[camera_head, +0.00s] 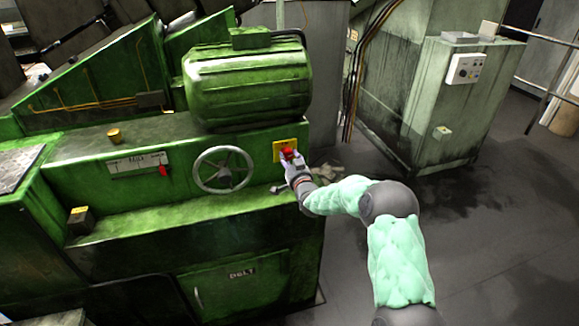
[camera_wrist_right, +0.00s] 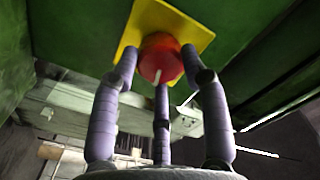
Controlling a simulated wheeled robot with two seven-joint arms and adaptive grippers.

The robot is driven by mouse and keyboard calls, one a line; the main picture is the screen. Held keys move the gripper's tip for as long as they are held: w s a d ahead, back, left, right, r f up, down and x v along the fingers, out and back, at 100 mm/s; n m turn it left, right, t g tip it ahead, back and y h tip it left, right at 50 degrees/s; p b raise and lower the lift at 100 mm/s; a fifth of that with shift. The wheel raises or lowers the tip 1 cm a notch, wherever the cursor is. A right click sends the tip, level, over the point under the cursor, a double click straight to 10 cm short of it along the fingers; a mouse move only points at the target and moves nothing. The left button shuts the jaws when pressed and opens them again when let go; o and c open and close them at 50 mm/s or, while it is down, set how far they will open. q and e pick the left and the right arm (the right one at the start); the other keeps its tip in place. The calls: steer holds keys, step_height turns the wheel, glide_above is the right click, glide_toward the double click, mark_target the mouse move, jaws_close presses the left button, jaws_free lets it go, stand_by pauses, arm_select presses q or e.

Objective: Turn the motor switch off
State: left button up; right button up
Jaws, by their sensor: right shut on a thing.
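The motor switch is a red rotary knob (camera_head: 288,153) on a yellow square plate (camera_head: 281,146), on the green machine's front near its right end. In the right wrist view the red knob (camera_wrist_right: 160,60) sits in front of the yellow plate (camera_wrist_right: 135,28), with a pale mark on its face. My right gripper (camera_head: 292,160) is at the knob, with its grey-purple fingers (camera_wrist_right: 160,75) around it and shut on it. The fingertips cover part of the knob's sides. My left gripper is not in view.
A handwheel (camera_head: 222,170) and a gauge panel with a red lever (camera_head: 162,170) are left of the switch. A green motor housing (camera_head: 247,85) sits above. A grey-green cabinet (camera_head: 440,100) stands to the right, with open floor (camera_head: 500,220) before it.

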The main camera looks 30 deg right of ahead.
steer(key=shift+d+r+m+b, duration=0.15)
steer(key=shift+r+m+b, duration=0.15)
steer(key=shift+m+b, duration=0.4)
steer(key=shift+d+r+m+b, duration=0.1)
steer(key=shift+r+m+b, duration=0.25)
steer(key=shift+m, duration=0.55)
steer(key=o, duration=1.2)
steer(key=shift+c, duration=0.2)
steer(key=shift+f, duration=0.2)
steer(key=shift+f, duration=0.2)
steer(key=shift+s+a, duration=0.1)
steer(key=shift+s, duration=0.2)
steer(key=v, duration=1.1)
steer(key=shift+s, duration=0.2)
steer(key=shift+a, duration=0.15)
